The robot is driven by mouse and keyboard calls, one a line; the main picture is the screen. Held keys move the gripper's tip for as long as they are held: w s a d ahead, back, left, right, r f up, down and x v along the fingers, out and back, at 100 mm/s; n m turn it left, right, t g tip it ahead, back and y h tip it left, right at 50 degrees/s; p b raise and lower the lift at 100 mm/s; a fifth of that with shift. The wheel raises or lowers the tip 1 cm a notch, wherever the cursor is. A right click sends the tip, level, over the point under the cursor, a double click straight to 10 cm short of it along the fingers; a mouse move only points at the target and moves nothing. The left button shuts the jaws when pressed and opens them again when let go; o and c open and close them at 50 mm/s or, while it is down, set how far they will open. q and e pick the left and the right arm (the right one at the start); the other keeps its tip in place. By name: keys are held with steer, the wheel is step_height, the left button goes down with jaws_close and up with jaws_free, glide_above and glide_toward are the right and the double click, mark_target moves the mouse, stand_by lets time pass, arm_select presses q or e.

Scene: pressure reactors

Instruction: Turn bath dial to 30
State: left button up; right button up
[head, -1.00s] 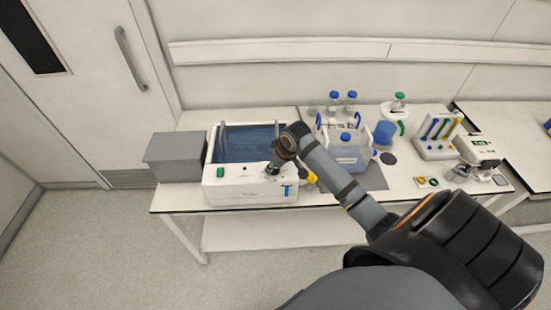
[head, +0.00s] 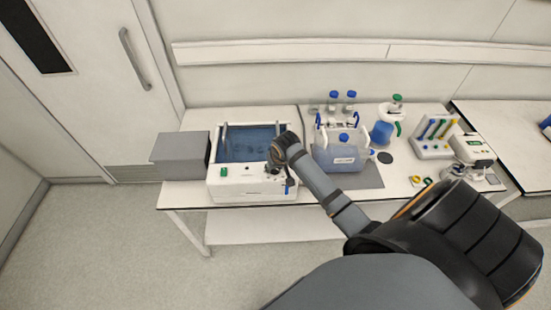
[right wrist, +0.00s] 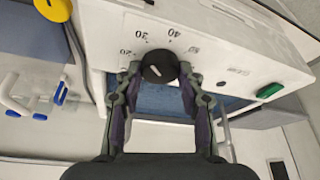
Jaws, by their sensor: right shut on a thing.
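The water bath (head: 235,190) is a white box with blue water, on the bench at the left. Its dial (right wrist: 158,66) is a round black knob on the white panel, with a short pale mark on its face. Printed numbers including 20, 30 and 40 stand around the dial in the right wrist view. My right gripper (right wrist: 157,75) is shut on the dial, one finger on each side. In the head view my right gripper (head: 275,167) is at the bath's front right, where the arm hides the dial. The exact setting is unclear. My left gripper is out of view.
A green switch (head: 223,171) is on the bath's front; it also shows in the right wrist view (right wrist: 269,91). A grey box (head: 180,154) stands left of the bath. A clear blue-tinted container (head: 342,158) stands to its right. Bottles and instruments fill the bench beyond.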

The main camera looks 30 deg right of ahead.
steer(key=o, duration=1.2)
steer(key=shift+r, duration=0.2)
steer(key=v, duration=1.1)
steer(key=shift+s+a+r, duration=0.1)
steer(key=shift+s+r, duration=0.15)
